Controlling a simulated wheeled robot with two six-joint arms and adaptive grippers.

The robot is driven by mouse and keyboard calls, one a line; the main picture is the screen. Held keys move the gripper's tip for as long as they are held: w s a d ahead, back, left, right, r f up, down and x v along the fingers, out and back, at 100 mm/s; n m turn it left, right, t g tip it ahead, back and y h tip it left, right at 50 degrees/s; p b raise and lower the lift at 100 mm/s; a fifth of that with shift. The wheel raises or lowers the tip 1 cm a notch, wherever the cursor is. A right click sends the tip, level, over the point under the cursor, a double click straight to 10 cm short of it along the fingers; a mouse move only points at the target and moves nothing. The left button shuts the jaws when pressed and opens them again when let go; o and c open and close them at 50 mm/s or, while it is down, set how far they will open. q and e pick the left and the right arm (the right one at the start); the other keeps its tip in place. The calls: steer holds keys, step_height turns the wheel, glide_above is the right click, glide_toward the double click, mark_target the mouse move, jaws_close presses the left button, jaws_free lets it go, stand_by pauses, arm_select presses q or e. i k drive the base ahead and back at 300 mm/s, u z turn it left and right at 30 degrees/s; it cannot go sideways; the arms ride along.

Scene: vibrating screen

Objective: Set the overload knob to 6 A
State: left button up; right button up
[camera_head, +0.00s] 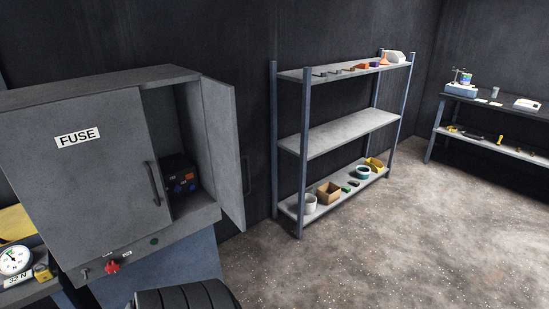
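A grey cabinet labelled FUSE (70,170) stands at the left. Its right-hand door (222,150) is swung open, and its left-hand front panel is closed, with a dark handle. Inside the opening sits a dark unit (178,184) with small blue, orange and green parts. It is partly hidden by the front panel. No overload knob or ampere scale can be made out on it at this size. Neither gripper is in view.
A white dial gauge (14,260) and a yellow padlock-like item (42,272) are at the lower left. A shelf rack (340,136) with small containers stands in the middle. A bench (490,98) with equipment is at the right. The floor (400,240) at the lower right is clear.

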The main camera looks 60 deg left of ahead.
mark_target(176, 188)
steer(key=z, duration=0.2)
steer(key=k, duration=0.4)
steer(key=u, duration=0.1)
steer(key=i, duration=1.6)
steer(key=u, duration=2.2)
steer(key=i, duration=1.1)
steer(key=u, duration=1.6)
steer(key=i, duration=0.55)
steer(key=u, duration=0.2)
steer(key=k, duration=0.4)
steer(key=u, duration=0.95)
steer(key=i, duration=0.5)
steer(key=z, duration=0.95)
